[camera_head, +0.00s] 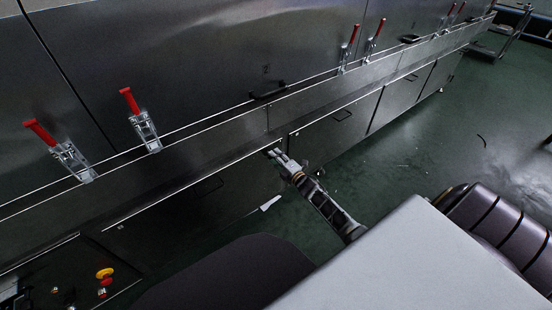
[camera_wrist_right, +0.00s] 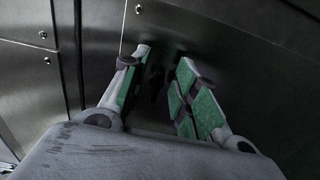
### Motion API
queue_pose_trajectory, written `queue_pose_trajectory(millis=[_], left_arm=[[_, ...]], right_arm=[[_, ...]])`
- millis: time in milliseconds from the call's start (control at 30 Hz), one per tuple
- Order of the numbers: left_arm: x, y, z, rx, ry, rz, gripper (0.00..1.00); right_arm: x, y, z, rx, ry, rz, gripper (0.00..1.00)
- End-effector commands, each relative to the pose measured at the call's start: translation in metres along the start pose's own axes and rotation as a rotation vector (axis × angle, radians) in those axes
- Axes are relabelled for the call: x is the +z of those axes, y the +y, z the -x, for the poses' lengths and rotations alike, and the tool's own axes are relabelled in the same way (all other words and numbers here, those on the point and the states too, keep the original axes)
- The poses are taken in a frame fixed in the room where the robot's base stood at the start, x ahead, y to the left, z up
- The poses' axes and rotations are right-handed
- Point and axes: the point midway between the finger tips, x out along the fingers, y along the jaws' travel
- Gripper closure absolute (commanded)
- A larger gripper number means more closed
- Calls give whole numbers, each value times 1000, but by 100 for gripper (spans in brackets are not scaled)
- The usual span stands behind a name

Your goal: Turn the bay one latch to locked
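My right gripper (camera_head: 275,154) reaches the upper edge of the dryer's lower panels in the head view. In the right wrist view my right gripper (camera_wrist_right: 163,62) has its green-padded fingers apart, facing a dark metal panel. A small dark part (camera_wrist_right: 157,83) shows between the fingers; it may be the latch, but its shape and setting are too dark to tell. I cannot see that the fingers touch it. My left gripper is not in view.
Red-handled toggle clamps (camera_head: 127,101) line the dryer's upper doors, with a black handle (camera_head: 268,91) between them. Lower panels (camera_head: 340,122) have dark handles. A control panel with a yellow-and-red button (camera_head: 104,273) is at lower left. Green floor (camera_head: 430,150) is mostly clear at right.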

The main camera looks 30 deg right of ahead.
Motion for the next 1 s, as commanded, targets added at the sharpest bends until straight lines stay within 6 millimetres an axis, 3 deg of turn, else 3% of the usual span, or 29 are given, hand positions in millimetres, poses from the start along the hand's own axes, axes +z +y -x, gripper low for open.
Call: queue_pose_trajectory(millis=[467,1000], left_arm=[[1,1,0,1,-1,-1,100],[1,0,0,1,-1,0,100]], right_arm=[[0,0,6,0,1,1,71],[0,0,47,0,1,1,71]])
